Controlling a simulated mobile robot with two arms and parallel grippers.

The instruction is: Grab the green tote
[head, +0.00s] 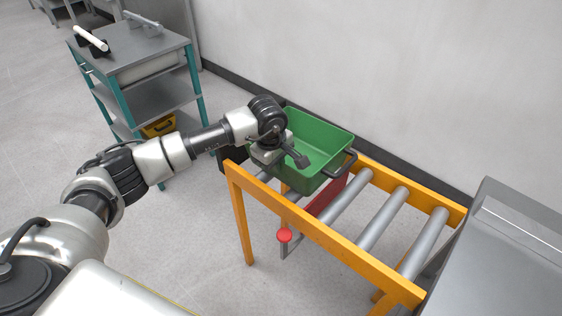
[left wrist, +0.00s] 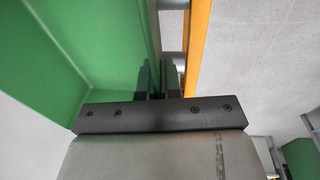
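The green tote (head: 317,146) is an open, empty-looking bin at the far left end of the roller conveyor, with a dark handle (head: 343,167) at its right end. My left gripper (head: 300,160) is at the tote's near left rim, with a dark finger showing over the inside. In the left wrist view the green wall (left wrist: 105,45) fills the left side. The two dark fingers of my left gripper (left wrist: 159,80) are close together there, with the wall's edge between them. My gripper and wrist hide the tote's left end in the head view. My right gripper is not in view.
The orange conveyor frame (head: 310,222) with grey rollers (head: 383,218) runs toward a grey metal housing (head: 500,245) at right. A red knob (head: 284,236) sticks out at the near side. A teal-legged cart (head: 140,65) stands at upper left. The wall is close behind the conveyor.

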